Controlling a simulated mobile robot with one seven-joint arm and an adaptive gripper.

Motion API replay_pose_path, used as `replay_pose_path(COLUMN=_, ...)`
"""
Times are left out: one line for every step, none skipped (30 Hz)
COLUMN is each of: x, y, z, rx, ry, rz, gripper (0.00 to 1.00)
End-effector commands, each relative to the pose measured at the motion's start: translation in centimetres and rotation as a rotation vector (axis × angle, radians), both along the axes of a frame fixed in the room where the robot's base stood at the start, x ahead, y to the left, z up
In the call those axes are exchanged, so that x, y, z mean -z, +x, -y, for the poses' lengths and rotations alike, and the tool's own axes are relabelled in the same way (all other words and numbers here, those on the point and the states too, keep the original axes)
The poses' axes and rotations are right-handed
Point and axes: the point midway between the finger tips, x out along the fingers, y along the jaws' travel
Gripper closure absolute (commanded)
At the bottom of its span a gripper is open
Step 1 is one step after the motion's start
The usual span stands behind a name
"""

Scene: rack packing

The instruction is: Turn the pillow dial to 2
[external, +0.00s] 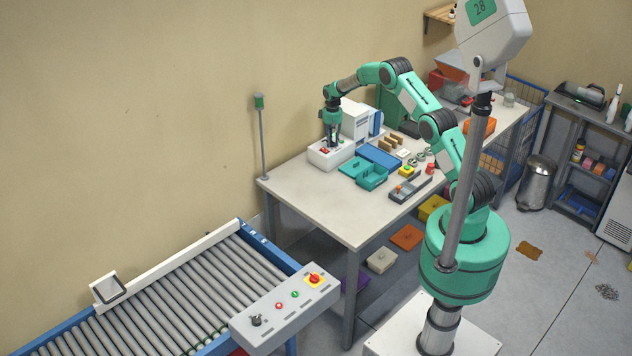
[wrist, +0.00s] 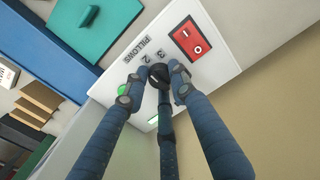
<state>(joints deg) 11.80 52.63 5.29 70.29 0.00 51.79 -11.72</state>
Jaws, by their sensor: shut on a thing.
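The pillow dial (wrist: 158,74) is a small black knob on a white panel, below the PILLOWS label (wrist: 154,46) in the wrist view. The digits 2 (wrist: 146,57) and 3 (wrist: 133,75) are printed beside it. My gripper (wrist: 156,84) is shut on the dial, its blue fingers around it. The fingers hide part of the dial, and I cannot tell where its pointer stands. In the external view my gripper (external: 332,142) points down at the white box (external: 318,160) on the table, and the dial is too small to make out.
Teal bins (external: 372,177) and a blue tray (external: 378,156) stand near the box. The table's front left is clear (external: 320,205).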

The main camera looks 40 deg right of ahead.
Motion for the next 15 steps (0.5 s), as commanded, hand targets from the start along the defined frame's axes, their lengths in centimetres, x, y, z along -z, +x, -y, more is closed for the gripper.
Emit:
replay_pose_path(x=-0.07, y=0.06, z=0.02, rx=0.0, ry=0.0, rz=0.001, gripper=1.0)
replay_pose_path(x=-0.07, y=0.05, z=0.02, rx=0.0, ry=0.0, rz=0.001, gripper=1.0)
replay_pose_path(x=-0.08, y=0.06, z=0.02, rx=0.0, ry=0.0, rz=0.001, gripper=1.0)
replay_pose_path(x=-0.08, y=0.06, z=0.02, rx=-0.001, ry=0.0, rz=0.001, gripper=1.0)
replay_pose_path(x=-0.08, y=0.06, z=0.02, rx=-0.001, ry=0.0, rz=0.001, gripper=1.0)
replay_pose_path(x=-0.09, y=0.06, z=0.02, rx=-0.001, ry=0.0, rz=0.001, gripper=0.69)
replay_pose_path(x=-0.08, y=0.06, z=0.02, rx=-0.001, ry=0.0, rz=0.001, gripper=0.66)
replay_pose_path(x=-0.08, y=0.05, z=0.02, rx=-0.001, ry=0.0, rz=0.001, gripper=0.66)
replay_pose_path(x=-0.07, y=0.05, z=0.02, rx=-0.001, ry=0.0, rz=0.001, gripper=0.66)
replay_pose_path(x=-0.06, y=0.04, z=0.02, rx=-0.001, ry=0.0, rz=0.001, gripper=0.66)
replay_pose_path(x=-0.06, y=0.04, z=0.01, rx=-0.001, ry=0.0, rz=0.001, gripper=0.66)
replay_pose_path(x=-0.05, y=0.03, z=0.01, rx=-0.001, ry=0.0, rz=0.001, gripper=0.66)
replay_pose_path(x=-0.05, y=0.03, z=0.01, rx=-0.001, ry=0.0, rz=0.001, gripper=0.66)
replay_pose_path(x=-0.04, y=0.03, z=0.01, rx=-0.001, ry=0.0, rz=0.001, gripper=0.66)
replay_pose_path(x=-0.05, y=0.03, z=0.01, rx=-0.001, ry=0.0, rz=0.001, gripper=0.66)
